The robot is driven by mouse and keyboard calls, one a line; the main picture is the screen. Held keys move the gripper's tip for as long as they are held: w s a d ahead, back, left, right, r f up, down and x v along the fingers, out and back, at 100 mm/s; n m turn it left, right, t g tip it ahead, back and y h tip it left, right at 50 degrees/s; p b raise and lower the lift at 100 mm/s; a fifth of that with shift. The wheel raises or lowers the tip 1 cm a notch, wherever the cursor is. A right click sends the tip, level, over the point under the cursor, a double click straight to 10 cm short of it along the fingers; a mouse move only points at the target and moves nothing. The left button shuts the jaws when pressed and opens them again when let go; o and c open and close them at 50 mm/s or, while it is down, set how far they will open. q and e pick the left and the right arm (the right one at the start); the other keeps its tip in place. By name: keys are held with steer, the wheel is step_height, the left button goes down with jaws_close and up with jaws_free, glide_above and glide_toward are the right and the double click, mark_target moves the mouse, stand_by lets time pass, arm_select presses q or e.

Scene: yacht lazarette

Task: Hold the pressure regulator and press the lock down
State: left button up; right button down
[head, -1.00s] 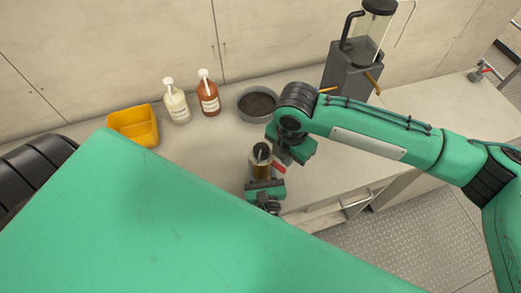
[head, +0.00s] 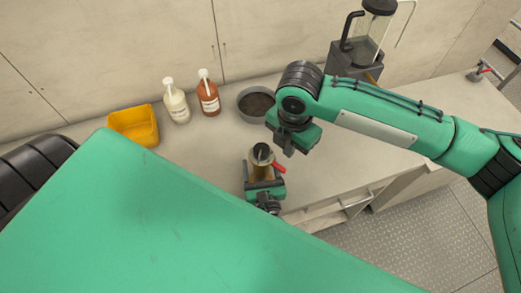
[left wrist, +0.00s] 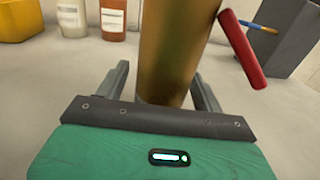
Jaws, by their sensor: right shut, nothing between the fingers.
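The pressure regulator (head: 263,170) is an upright brass-coloured cylinder with a dark top, standing on the counter. The left wrist view shows its brass body (left wrist: 170,55) close up. A red lever, apparently the lock (head: 279,167), sticks out on its right side; in the left wrist view this lever (left wrist: 243,50) slants downward. My left gripper (left wrist: 163,85) has one finger on each side of the brass body; whether they press on it is unclear. My right gripper (head: 288,152) is shut and empty, above and to the right of the regulator, apart from it.
A yellow bin (head: 134,126), a white bottle (head: 177,105), an orange-brown bottle (head: 209,97) and a grey bowl (head: 246,105) stand along the back. A grey device with a clear cylinder (head: 352,68) stands at the back right. A drawer (head: 330,212) is open at the front.

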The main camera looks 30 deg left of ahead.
arm_select(q)
steer(key=v, duration=1.2)
steer(key=shift+d, duration=0.1)
